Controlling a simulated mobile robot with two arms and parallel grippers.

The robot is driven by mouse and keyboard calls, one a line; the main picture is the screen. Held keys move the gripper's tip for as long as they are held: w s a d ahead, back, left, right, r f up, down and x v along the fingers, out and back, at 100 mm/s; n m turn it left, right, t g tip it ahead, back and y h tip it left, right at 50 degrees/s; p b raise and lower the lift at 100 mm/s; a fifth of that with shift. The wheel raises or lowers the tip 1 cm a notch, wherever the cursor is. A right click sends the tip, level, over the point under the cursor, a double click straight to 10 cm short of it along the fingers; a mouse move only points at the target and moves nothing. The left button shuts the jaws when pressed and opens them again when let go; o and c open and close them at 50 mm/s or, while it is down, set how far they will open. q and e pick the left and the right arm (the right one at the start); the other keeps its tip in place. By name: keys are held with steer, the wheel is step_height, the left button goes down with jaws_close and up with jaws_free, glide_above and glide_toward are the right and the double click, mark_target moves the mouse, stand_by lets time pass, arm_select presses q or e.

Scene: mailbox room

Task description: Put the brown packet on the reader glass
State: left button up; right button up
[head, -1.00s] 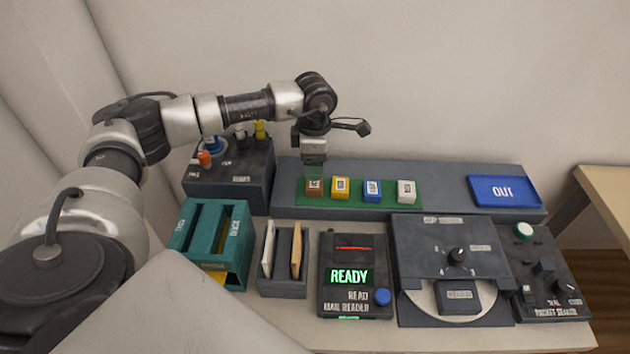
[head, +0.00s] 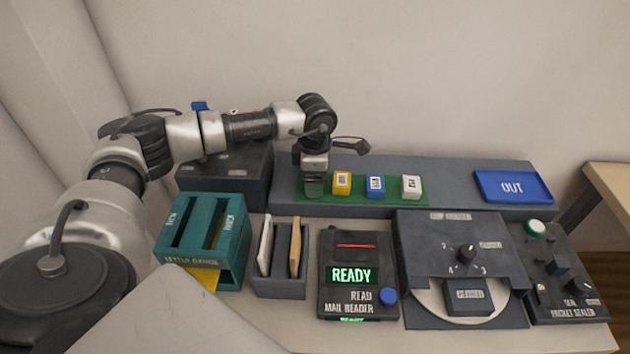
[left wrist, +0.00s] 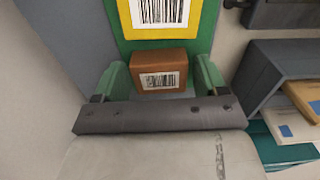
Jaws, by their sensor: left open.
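The brown packet (left wrist: 158,57) shows in the left wrist view, a small box with a barcode label on the green mat (left wrist: 203,40). My left gripper (left wrist: 160,80) is open, with one green finger on each side of the packet; I cannot tell whether they touch it. In the head view my left gripper (head: 313,190) is down at the left end of the mat (head: 392,193) and hides the packet. The mail reader (head: 335,305) stands in front, its screen reading READY. Its dark glass (head: 352,254) with a red line is bare. My right gripper is out of view.
Yellow (head: 342,183), blue (head: 376,187) and white (head: 411,187) packets stand right of my left gripper. A blue OUT tray (head: 512,187) lies farther right. A teal rack (head: 205,235) and a grey holder with envelopes (head: 280,285) stand left of the reader.

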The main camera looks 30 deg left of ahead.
arm_select(q)
steer(key=shift+c, duration=0.7)
steer(key=c, duration=0.6)
steer(key=shift+r+p, duration=1.4)
steer(key=shift+r, duration=0.8)
steer(key=shift+c, duration=0.2)
steer(key=shift+r, duration=0.1)
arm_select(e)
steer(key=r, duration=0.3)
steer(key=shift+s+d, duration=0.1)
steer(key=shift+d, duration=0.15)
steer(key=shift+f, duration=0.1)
